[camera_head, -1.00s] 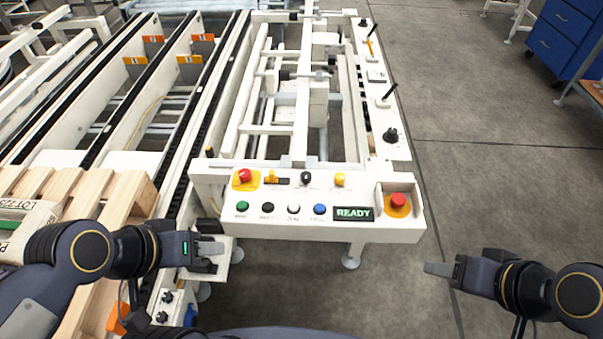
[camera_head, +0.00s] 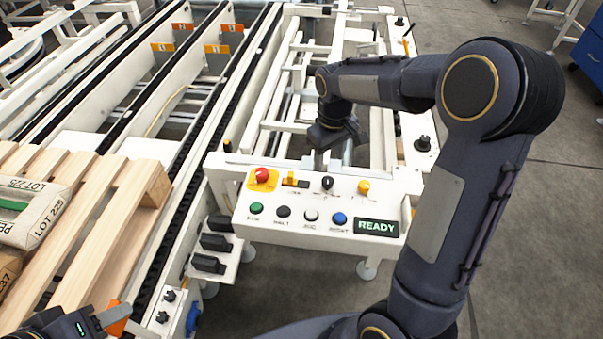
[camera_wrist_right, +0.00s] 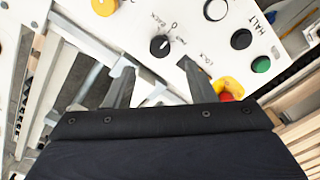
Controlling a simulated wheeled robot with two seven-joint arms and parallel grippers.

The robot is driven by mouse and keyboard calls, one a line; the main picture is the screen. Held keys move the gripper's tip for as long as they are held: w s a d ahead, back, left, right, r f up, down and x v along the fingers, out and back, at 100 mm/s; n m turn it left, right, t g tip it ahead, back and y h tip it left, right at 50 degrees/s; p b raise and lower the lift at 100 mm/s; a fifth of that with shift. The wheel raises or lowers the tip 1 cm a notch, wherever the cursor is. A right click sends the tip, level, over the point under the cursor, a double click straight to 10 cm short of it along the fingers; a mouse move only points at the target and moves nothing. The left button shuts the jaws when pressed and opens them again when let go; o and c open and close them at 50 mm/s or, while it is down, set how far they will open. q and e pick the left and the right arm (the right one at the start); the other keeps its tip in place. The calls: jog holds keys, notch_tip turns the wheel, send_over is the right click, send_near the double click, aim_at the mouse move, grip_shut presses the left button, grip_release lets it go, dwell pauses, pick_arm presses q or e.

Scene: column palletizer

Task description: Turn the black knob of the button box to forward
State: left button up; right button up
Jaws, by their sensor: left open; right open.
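The button box (camera_head: 300,213) is a white panel with coloured buttons, switches and a lit READY display. Its black knob (camera_head: 327,183) sits in the upper row, between an orange-yellow switch and a yellow button. In the right wrist view the knob (camera_wrist_right: 159,46) carries a white mark, with small lettering around it. My right gripper (camera_wrist_right: 157,70) is open and empty; its two fingers point toward the knob, which shows between and just beyond their tips. In the head view this gripper (camera_head: 320,158) is just behind the knob. My left gripper (camera_head: 108,315) is open at the bottom left, away from the box.
A red button (camera_head: 262,175) on a yellow plate lies left of the knob; a yellow button (camera_head: 363,187) lies right. A wooden pallet (camera_head: 125,220) with sacks and conveyor rails lie left. Bare floor shows in front of the box.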

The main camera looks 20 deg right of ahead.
aim_at(328, 180)
notch_tip(328, 180, down, 8)
jog(key=shift+r+b, duration=0.2)
jog(key=shift+b, duration=0.1)
jog(key=c, duration=1)
jog(key=shift+o, duration=0.2)
jog(key=shift+m, duration=0.3)
jog(key=m, duration=0.3)
jog(key=shift+m, duration=0.4)
jog(key=shift+m+p, duration=0.5)
jog(key=shift+m, duration=1.7)
